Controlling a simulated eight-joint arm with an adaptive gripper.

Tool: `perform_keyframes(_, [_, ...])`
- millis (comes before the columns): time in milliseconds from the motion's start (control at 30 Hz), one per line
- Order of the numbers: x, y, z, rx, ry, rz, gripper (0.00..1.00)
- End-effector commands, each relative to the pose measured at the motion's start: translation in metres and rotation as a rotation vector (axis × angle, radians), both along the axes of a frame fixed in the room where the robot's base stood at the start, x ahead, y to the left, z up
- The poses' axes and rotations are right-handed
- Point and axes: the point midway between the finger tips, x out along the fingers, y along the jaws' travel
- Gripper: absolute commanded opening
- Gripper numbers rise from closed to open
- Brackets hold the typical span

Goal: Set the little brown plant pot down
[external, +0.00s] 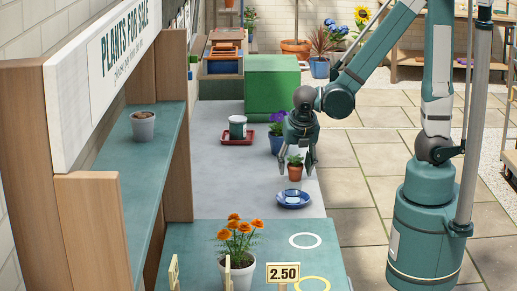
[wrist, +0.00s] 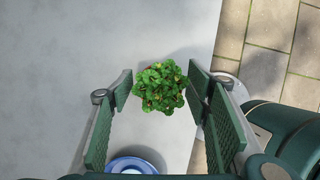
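The little brown plant pot (external: 295,173) with a small leafy green plant stands upright, apparently on the grey counter (external: 240,188), just behind the blue saucer (external: 293,199). My gripper (external: 298,165) points down over the pot, with a finger on each side. In the wrist view, the plant's foliage (wrist: 160,87) lies between the fingertips with a visible gap on both sides, so my gripper is open. The blue saucer's rim (wrist: 132,164) shows at the bottom edge.
A purple-flowered blue pot (external: 277,142) stands close behind my gripper. A white-and-green pot (external: 237,127) sits on a red saucer (external: 237,140). A green box (external: 272,91) is farther back. An orange-flowered pot (external: 238,268) stands in front. The counter left of the saucer is clear.

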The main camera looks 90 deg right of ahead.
Motion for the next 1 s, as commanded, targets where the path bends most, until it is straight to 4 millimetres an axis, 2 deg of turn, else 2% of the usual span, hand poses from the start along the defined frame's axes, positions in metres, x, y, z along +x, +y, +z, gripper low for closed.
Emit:
perform_keyframes(333, [0.0,0.0,0.002,0.0,0.0,0.0,0.48])
perform_keyframes(533, [-0.001,0.003,0.011,0.0,0.0,0.0,0.48])
perform_keyframes(1000, [-0.004,0.024,0.064,0.0,-0.001,0.001,0.48])
